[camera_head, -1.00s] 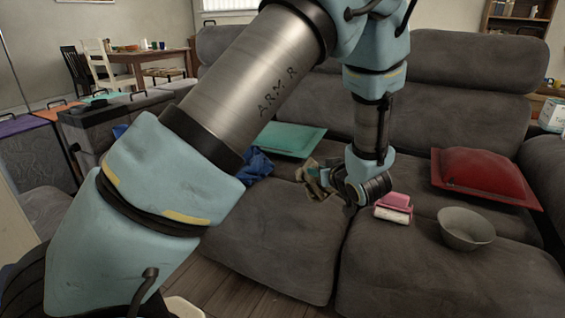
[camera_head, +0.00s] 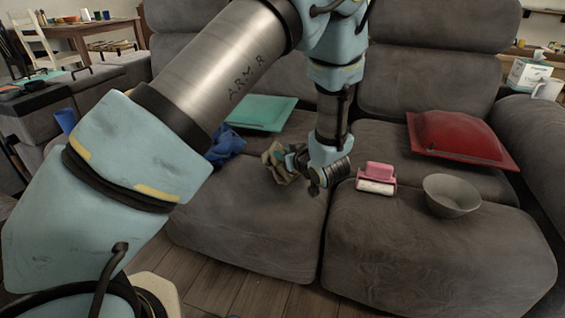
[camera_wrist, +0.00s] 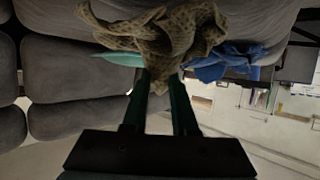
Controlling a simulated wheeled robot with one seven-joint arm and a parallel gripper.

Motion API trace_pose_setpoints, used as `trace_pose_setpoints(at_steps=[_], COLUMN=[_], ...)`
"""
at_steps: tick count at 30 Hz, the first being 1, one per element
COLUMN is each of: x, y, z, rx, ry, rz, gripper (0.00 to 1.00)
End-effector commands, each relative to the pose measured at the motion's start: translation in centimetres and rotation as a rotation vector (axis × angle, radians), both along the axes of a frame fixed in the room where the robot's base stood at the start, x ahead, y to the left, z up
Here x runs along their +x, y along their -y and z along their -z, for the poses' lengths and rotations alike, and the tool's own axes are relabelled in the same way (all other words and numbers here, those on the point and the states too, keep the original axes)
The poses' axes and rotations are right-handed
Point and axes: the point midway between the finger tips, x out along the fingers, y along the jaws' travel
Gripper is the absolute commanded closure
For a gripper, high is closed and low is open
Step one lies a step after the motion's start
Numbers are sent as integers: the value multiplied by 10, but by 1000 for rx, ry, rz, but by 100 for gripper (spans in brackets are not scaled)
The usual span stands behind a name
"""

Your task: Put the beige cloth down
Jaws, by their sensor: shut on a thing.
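The beige cloth (camera_head: 281,162) is crumpled and has a dark pattern. It also shows in the wrist view (camera_wrist: 165,32), bunched at the fingertips. My gripper (camera_head: 293,160) is shut on the cloth, low over the left seat cushion of the sofa. In the wrist view both fingers of my gripper (camera_wrist: 165,84) pinch a fold of it. I cannot tell whether the cloth touches the cushion. My wrist hides part of the cloth's right side in the head view.
The grey sofa (camera_head: 250,215) fills the middle. A blue cloth (camera_head: 226,146) and teal cushion (camera_head: 262,113) lie to the left. A pink-and-white object (camera_head: 376,178), grey bowl (camera_head: 452,195) and red cushion (camera_head: 458,137) are on the right. The left cushion's front is clear.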

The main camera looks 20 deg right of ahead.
Motion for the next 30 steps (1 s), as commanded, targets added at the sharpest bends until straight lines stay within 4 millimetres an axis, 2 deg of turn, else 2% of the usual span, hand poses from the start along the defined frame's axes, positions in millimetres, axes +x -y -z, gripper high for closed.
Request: trace_pose_setpoints(at_steps=[3,5,16,17,18,24,30], x=[0,0,0,0,0,0,0], y=[0,0,0,0,0,0,0], z=[21,26,29,29,28,28,28], rx=[2,1,0,0,0,0,0], ry=[-1,-1,-1,-1,-1,-1,-1], rz=[0,-1,0,0,0,0,0], gripper=[100,100,100,72,67,45,44])
